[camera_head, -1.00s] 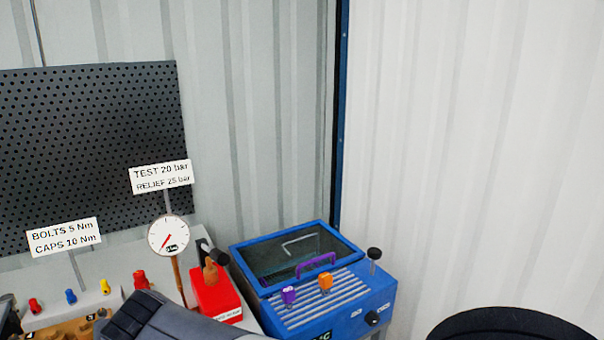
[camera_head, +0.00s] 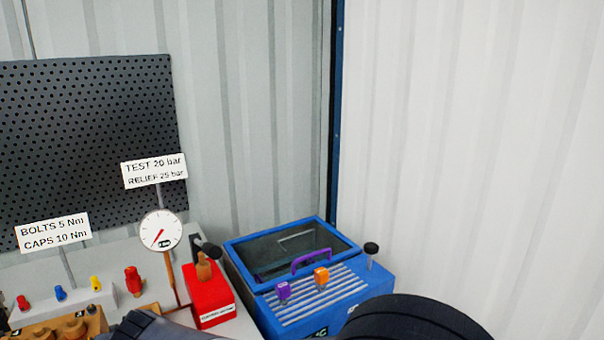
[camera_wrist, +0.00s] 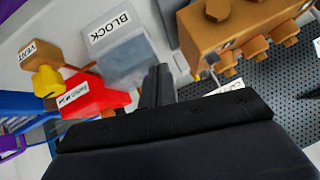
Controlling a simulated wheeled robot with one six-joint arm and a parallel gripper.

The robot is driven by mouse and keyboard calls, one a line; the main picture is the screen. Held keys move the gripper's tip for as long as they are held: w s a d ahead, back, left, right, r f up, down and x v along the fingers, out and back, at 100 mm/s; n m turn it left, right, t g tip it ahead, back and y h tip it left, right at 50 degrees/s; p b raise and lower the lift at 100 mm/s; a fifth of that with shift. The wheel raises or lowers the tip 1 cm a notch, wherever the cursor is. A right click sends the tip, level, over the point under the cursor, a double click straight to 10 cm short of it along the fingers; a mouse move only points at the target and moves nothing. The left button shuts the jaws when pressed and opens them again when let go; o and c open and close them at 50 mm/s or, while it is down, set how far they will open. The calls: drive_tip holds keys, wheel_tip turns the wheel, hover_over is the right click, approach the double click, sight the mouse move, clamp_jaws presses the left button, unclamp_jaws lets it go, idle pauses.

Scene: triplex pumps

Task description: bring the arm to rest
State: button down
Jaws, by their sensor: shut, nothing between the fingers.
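My gripper (camera_wrist: 159,72) shows in the wrist view as dark fingers, shut and empty. It points toward a grey block labelled BLOCK (camera_wrist: 124,62), with a red box (camera_wrist: 92,97) to the left and a brown pump body (camera_wrist: 235,35) to the right. I cannot tell how far the fingers are from these. In the head view, dark parts of my arm cross the bottom edge, in front of the bench and the blue machine.
A blue lidded machine (camera_head: 377,287) stands in the corner. Left of it are a red box with a lever (camera_head: 207,296) and a pressure gauge (camera_head: 160,231). A pegboard (camera_head: 90,150) is behind the bench. The wall at right is bare.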

drive_tip(key=s+d+r+p, duration=0.1)
drive_tip(key=s+d+r, duration=0.15)
drive_tip(key=r, duration=0.35)
drive_tip(key=s+d+r+p, duration=0.1)
drive_tip(key=s+r, duration=0.3)
drive_tip(key=r, duration=0.1)
drive_tip(key=w+a+f+b, duration=0.35)
drive_tip(key=w+f, duration=0.25)
drive_tip(key=f, duration=0.6)
drive_tip(key=w+d+r+m+g+y+p, duration=0.1)
drive_tip(key=w+d+r+m+y+p, duration=0.1)
drive_tip(key=p, duration=1.6)
drive_tip(key=shift+w+d+r+g+y, duration=0.3)
drive_tip(key=shift+w+d+r+y, duration=0.65)
drive_tip(key=shift+d, duration=0.85)
